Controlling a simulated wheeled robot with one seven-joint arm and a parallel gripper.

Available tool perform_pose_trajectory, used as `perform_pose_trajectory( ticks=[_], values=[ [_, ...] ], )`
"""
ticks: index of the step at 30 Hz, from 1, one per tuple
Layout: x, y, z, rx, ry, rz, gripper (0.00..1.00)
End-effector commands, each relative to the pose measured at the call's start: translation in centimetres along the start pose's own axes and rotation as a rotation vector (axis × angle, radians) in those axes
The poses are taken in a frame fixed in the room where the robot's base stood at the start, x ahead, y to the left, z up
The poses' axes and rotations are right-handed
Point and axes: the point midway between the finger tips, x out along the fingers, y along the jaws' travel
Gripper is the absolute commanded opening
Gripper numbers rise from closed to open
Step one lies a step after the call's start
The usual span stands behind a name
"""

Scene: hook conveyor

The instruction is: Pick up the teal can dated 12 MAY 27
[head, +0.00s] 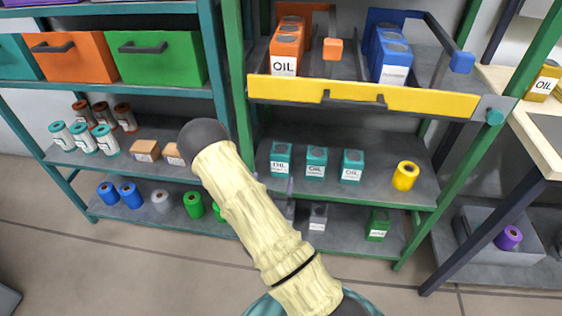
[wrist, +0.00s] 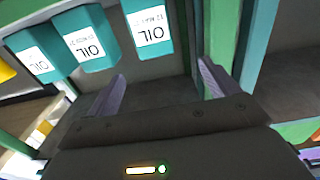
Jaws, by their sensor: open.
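Three teal cans labelled OIL stand in a row on the middle shelf: the left can (head: 281,160), the middle can (head: 316,163) and the right can (head: 352,166). The wrist view is upside down, so the left can (wrist: 150,30) shows at its right, then the middle can (wrist: 88,40) and the right can (wrist: 32,56). The left can's small print looks like 12 MAY with an unclear ending; the other dates are too blurred to read. My gripper (wrist: 160,85) is open and empty, in front of the left can and apart from it. My arm mostly hides it in the head view.
A yellow-fronted drawer (head: 360,95) with orange and blue cans juts out above. A green shelf post (head: 238,90) stands close on the left. Grey and green cans are on the shelf below.

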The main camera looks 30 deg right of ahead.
Motion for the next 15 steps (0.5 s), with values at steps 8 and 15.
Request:
perform_pose_trajectory(
  ticks=[8, 15],
  values=[
    [5.1, 0.1, 0.0, 0.003, 0.004, 0.002, 0.87],
    [8.4, 0.1, 0.0, 0.000, 0.001, 0.000, 0.87]
  ],
)
